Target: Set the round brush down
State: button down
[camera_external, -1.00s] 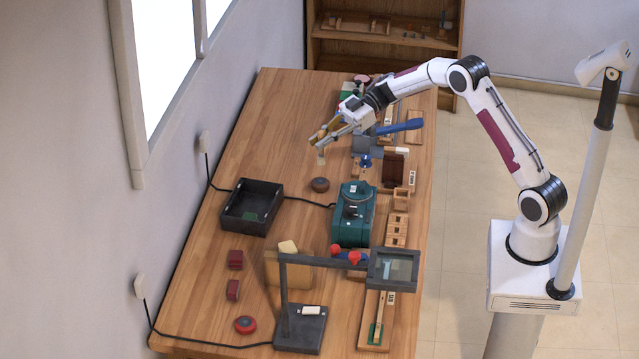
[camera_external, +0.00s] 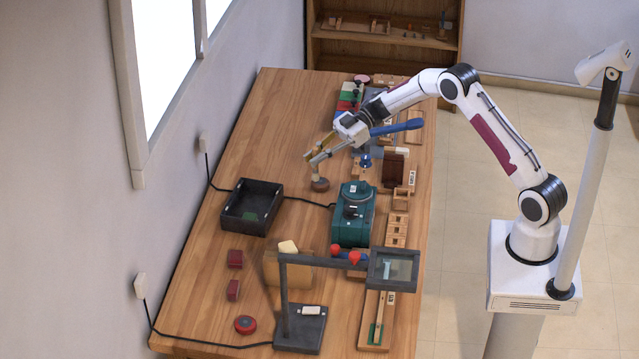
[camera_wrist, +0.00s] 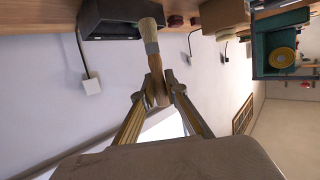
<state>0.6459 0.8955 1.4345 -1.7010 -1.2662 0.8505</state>
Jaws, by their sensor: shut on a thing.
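My gripper (camera_external: 312,157) is shut on the round brush (camera_external: 317,174), over the middle of the table. In the wrist view, the fingers (camera_wrist: 155,92) close on the brush's wooden handle (camera_wrist: 157,78). Its pale metal collar (camera_wrist: 152,48) and cream bristles (camera_wrist: 147,26) point away from the gripper, towards the table. In the outside view, the brush end overlaps a small dark round piece (camera_external: 321,186) on the table. I cannot tell whether they touch.
A black open tray (camera_external: 235,222) lies left of the gripper, with a cable running from it. A teal machine (camera_external: 347,232) stands nearer the camera. Blue and wooden items crowd the table's right side. Bare wood (camera_external: 275,150) lies to the left.

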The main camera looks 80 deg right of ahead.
aim_at(316, 172)
jog(key=shift+f, duration=3.15)
jog(key=shift+f, duration=1.85)
jog(key=shift+f, duration=0.1)
jog(key=c, duration=2)
grip_release()
jog(key=shift+c, duration=0.2)
